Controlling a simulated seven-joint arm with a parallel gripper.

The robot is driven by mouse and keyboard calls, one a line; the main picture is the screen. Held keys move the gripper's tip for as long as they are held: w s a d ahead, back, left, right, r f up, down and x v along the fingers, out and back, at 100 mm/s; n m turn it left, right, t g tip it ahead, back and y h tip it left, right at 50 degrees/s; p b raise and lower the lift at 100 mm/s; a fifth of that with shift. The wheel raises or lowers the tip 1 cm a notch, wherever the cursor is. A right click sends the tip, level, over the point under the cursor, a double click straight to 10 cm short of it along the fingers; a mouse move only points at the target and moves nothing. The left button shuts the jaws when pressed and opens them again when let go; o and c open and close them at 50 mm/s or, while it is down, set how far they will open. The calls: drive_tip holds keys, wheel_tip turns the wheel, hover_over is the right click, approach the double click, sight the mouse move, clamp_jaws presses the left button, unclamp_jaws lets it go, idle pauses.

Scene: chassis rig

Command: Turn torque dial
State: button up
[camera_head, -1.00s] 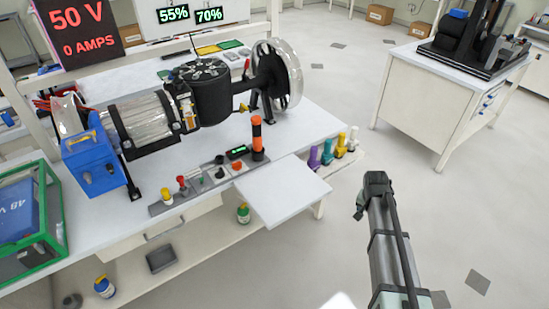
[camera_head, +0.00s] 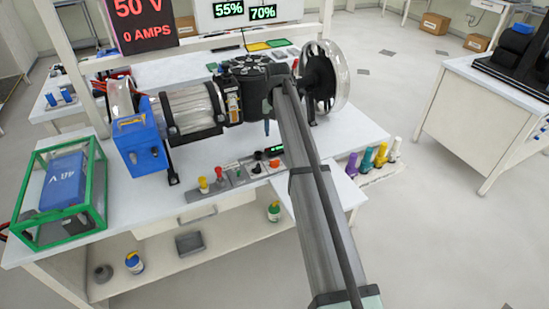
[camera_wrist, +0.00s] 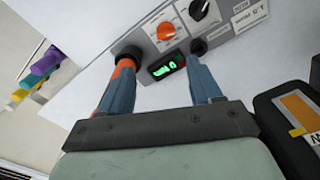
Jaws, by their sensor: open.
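A grey control panel (camera_head: 195,195) lies along the bench's front edge. It bears an orange dial (camera_head: 274,163) and a black dial (camera_head: 256,168); labels are too small to tell which is the torque dial. In the wrist view the orange dial (camera_wrist: 166,31) and black dial (camera_wrist: 204,8) sit beyond my fingertips, near a green-lit display (camera_wrist: 166,66). My gripper (camera_wrist: 161,70) is open and empty above the panel, its blue fingers either side of the display. An orange-and-black upright handle (camera_wrist: 122,72) shows beside the left finger; my arm hides it in the head view.
A motor rig with a silver cylinder (camera_head: 194,107) and clear-rimmed wheel (camera_head: 335,80) stands behind the panel. A blue box (camera_head: 140,140) and green-framed battery case (camera_head: 100,195) are left.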

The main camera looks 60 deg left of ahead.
sight(274, 160)
drive_tip(key=f, duration=0.9)
drive_tip(key=s+f, duration=0.1)
drive_tip(key=f, duration=0.3)
drive_tip(key=shift+a+f, duration=0.15)
drive_tip(key=shift+a, duration=0.1)
drive_tip(key=shift+c, duration=0.2)
drive_tip(key=c, duration=1)
